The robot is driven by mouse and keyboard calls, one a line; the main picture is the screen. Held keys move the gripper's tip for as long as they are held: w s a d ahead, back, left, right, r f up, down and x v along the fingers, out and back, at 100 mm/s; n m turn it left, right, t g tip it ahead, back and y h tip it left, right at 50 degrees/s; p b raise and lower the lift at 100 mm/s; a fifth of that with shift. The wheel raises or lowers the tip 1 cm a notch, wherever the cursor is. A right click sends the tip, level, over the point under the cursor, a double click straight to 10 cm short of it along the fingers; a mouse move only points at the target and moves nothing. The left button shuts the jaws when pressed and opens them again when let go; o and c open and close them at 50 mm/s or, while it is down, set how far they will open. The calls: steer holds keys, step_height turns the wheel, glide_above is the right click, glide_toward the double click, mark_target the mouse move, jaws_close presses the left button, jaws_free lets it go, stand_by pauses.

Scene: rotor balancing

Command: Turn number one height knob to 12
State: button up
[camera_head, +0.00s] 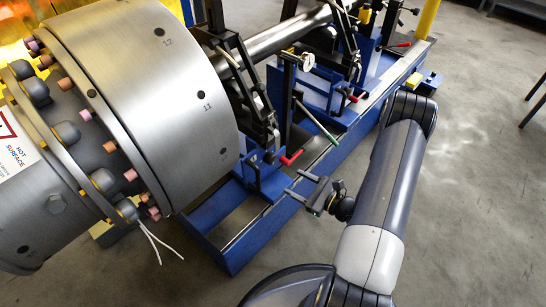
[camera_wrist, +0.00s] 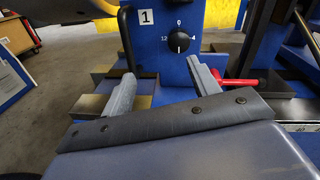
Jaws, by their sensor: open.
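The number one height knob (camera_wrist: 180,43) is a round black dial on a blue upright panel, next to a white label "1" (camera_wrist: 145,17). Marks 0, 4 and 12 show at its top, right and left. A short white line on the knob lies on its lower half, pointing down. My gripper (camera_wrist: 160,85) is open and empty, its fingers apart, below and in front of the knob and not touching it. In the head view my gripper (camera_head: 294,184) is beside the blue stand (camera_head: 262,180); I cannot make out the knob there.
A red handle (camera_wrist: 238,82) sticks out close to the right finger; it also shows in the head view (camera_head: 291,157). The large steel rotor (camera_head: 160,100) fills the left. Floor at the right (camera_head: 480,200) is clear.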

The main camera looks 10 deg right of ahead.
mark_target(273, 161)
steer(key=shift+m+t+h, duration=0.5)
steer(key=shift+m+t, duration=0.2)
steer(key=shift+t, duration=0.1)
steer(key=x, duration=0.3)
steer(key=d+b+x, duration=0.1)
steer(key=x, duration=0.3)
steer(key=w+b+x, duration=0.1)
steer(key=x, duration=0.2)
steer(key=shift+w+d+f, duration=0.1)
steer(key=shift+w+f, duration=0.3)
steer(key=c, duration=1)
